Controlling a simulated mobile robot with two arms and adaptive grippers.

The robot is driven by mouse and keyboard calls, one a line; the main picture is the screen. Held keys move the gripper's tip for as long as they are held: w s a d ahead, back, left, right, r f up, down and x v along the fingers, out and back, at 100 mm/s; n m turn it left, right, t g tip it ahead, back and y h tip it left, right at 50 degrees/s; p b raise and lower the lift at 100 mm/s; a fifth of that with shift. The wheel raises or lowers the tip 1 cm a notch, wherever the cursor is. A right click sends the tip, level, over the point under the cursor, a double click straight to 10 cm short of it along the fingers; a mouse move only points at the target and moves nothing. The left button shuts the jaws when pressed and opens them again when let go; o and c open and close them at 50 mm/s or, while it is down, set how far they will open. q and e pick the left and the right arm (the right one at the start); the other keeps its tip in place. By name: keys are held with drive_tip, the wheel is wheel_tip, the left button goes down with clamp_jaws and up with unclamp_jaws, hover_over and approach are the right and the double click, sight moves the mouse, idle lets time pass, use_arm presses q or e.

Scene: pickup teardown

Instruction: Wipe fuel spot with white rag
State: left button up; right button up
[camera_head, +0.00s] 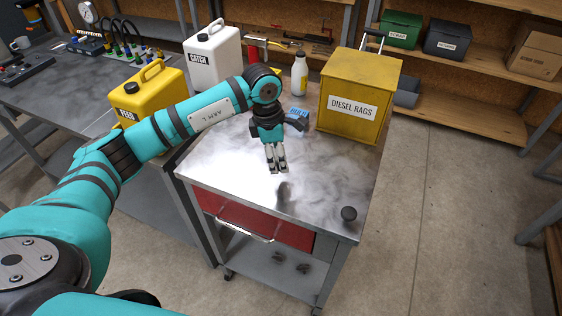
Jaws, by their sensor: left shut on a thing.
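My left gripper (277,170) hangs fingers down over the steel top of the cart (322,172). Its fingers are closed together on something small and pale, in keeping with the white rag, though little of it shows. No spread-out rag is visible. A dark smudge (284,193) lies on the top just in front of the fingertips; I cannot tell whether it is the fuel spot or a shadow. The top has cloudy, smeared grey marks around it. My right gripper is out of view.
A yellow bin marked DIESEL RAGS (353,101), a pale bottle (299,75) and a blue item (297,122) stand behind the gripper. A black knob (349,213) is at the front right corner. Yellow FEED (153,95) and white CATCH (213,56) cans stand left.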

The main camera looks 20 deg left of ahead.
use_arm(q)
wheel_tip(320, 180, up, 2)
drive_tip(key=shift+d+p, duration=0.1)
drive_tip(key=shift+p, duration=0.25)
drive_tip(key=shift+r, duration=0.4)
